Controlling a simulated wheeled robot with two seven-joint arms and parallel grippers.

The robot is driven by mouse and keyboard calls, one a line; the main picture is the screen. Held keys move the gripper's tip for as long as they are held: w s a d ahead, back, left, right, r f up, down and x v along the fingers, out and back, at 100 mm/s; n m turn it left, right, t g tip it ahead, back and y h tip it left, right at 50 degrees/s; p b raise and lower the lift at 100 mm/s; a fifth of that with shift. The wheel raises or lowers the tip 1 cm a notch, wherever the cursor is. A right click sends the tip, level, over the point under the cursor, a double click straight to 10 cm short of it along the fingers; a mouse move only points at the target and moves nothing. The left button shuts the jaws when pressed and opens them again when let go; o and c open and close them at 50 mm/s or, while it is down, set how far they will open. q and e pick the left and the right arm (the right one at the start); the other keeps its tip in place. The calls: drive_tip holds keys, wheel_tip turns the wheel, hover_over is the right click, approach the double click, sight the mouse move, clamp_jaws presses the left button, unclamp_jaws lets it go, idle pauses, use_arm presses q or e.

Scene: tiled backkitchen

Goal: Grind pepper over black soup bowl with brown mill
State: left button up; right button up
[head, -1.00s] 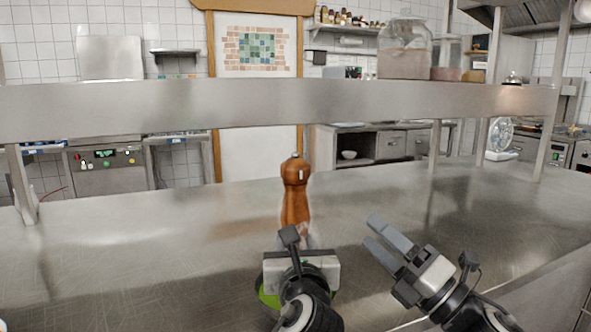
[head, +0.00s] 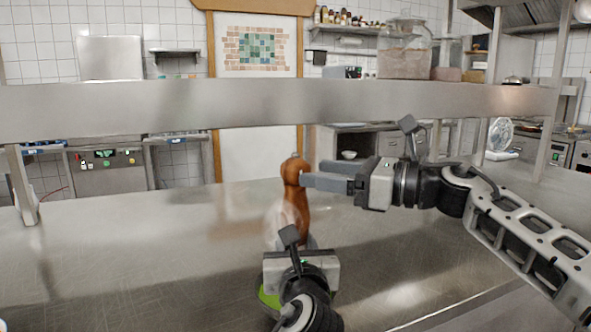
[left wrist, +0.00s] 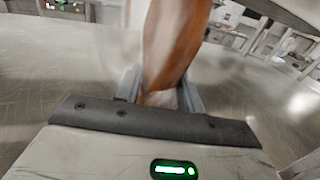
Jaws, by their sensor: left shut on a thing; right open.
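The brown wooden pepper mill (head: 297,208) stands roughly upright in front of me, its lower part held by my left gripper (head: 306,243). In the left wrist view the mill (left wrist: 172,45) rises between the two fingers, its top out of the picture. My right gripper (head: 312,178) comes in from the right at the height of the mill's head. It is open, with its fingertips beside or around the head; I cannot tell contact. A patch of green (head: 268,298) shows under my left gripper, perhaps soup; I cannot make out the black bowl's rim.
The steel worktop (head: 120,265) is bare to the left and right. A steel overshelf (head: 270,103) crosses above it on posts (head: 22,185). Glass jars (head: 404,48) stand on the shelf at the right.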

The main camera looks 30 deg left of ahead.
sight(295, 170)
drive_tip(key=a, duration=0.5)
drive_tip(key=shift+s+a, duration=0.25)
drive_tip(key=shift+a, duration=0.05)
drive_tip(key=c, duration=1)
